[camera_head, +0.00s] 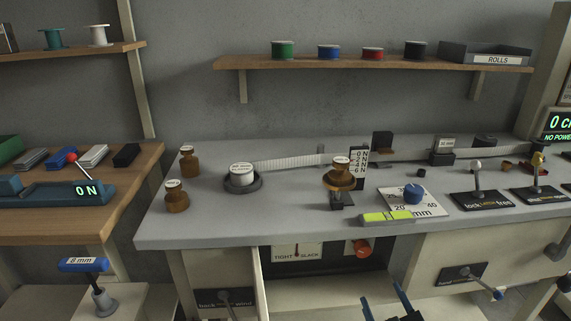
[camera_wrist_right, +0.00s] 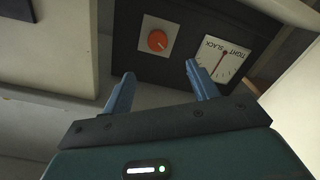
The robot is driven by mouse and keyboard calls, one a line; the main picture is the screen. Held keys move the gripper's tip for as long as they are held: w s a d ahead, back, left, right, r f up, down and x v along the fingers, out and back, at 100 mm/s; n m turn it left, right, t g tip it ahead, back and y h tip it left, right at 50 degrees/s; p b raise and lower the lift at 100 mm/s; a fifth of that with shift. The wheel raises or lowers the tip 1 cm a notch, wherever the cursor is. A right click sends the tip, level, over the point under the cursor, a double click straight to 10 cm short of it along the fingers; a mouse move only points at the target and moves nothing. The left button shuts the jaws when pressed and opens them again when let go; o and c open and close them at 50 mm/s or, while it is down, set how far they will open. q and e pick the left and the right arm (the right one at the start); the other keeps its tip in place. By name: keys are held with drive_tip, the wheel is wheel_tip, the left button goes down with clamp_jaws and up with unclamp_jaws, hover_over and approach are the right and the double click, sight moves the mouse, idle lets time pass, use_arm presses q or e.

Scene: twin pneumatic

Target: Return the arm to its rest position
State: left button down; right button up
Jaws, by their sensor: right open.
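My right gripper (camera_head: 385,302) shows at the bottom edge of the head view, its two blue fingers apart with nothing between them. It is in front of the bench, below the worktop. In the right wrist view the same gripper (camera_wrist_right: 160,85) is open and empty. Its fingers point toward a dark panel (camera_wrist_right: 190,45) with an orange-red knob (camera_wrist_right: 158,40) and a TIGHT/SLACK dial (camera_wrist_right: 220,60); a gap seems to lie between, and I see no contact. My left gripper is not in view.
The grey worktop (camera_head: 210,228) carries brown weights, a white reel (camera_head: 241,173), a blue knob (camera_head: 413,193) on a scale plate and levers. An open bay holds the dial (camera_head: 297,252) and red knob (camera_head: 361,248). A blue 8 mm handle (camera_head: 83,265) stands at left.

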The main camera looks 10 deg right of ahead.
use_arm(q)
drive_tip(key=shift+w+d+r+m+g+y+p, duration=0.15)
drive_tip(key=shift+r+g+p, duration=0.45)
drive_tip(key=shift+p, duration=2.3)
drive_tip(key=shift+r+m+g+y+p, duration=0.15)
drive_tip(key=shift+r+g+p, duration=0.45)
drive_tip(key=shift+p, duration=2.25)
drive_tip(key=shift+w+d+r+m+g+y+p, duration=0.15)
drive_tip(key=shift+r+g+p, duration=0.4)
drive_tip(key=shift+p, duration=2.35)
use_arm(e)
drive_tip(key=s+a+r+m+g+y, duration=0.2)
drive_tip(key=s+a+r+g+y, duration=0.2)
drive_tip(key=s+a+r+g, duration=0.3)
drive_tip(key=shift+s+a, duration=2.7)
drive_tip(key=shift+s, duration=0.75)
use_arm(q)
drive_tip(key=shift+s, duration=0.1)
use_arm(e)
drive_tip(key=shift+s, duration=0.1)
